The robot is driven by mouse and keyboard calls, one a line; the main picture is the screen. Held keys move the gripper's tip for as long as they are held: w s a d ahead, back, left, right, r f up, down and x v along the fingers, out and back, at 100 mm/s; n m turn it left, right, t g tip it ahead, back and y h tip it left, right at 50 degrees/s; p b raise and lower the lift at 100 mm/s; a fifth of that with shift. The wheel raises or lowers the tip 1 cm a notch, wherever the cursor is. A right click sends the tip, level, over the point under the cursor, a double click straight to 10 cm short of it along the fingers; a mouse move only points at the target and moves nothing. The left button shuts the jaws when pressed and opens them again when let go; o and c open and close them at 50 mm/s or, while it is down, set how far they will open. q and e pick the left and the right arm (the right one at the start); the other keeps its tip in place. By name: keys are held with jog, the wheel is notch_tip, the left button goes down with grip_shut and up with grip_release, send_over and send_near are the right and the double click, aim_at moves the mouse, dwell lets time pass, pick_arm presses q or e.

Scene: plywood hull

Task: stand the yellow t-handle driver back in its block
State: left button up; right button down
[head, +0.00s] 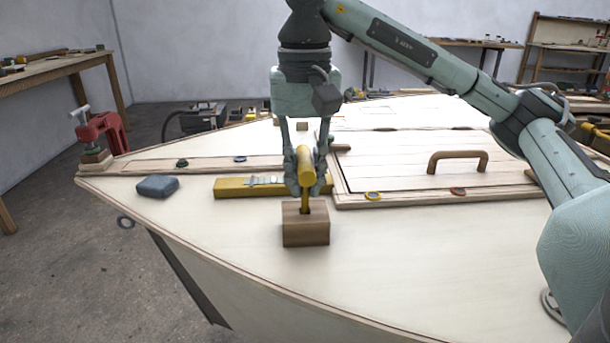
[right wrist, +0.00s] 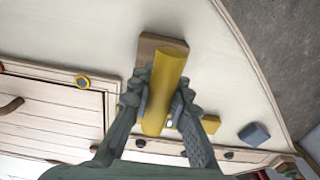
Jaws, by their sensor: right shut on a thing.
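The yellow t-handle driver (head: 305,165) is held by my right gripper (head: 307,188), which is shut on it. Its handle lies across the top and its shaft points down at the wooden block (head: 306,234). The shaft's lower end meets the block's top at the hole; I cannot tell how deep it sits. In the right wrist view the yellow handle (right wrist: 167,85) lies between the fingers of the right gripper (right wrist: 158,100). It partly covers the block (right wrist: 147,48). My left gripper is not in view.
A yellow level (head: 232,187) lies behind the block, and a blue-grey pad (head: 157,187) lies to the left. A hatch with a wooden handle (head: 457,157) is at right. A red clamp (head: 103,131) stands at the far left edge. The deck in front of the block is clear.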

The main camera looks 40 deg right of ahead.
jog(key=shift+f, duration=0.15)
jog(key=c, duration=1.4)
grip_release()
jog(key=shift+o, duration=0.2)
notch_tip(320, 180, up, 12)
jog(key=shift+r, duration=0.1)
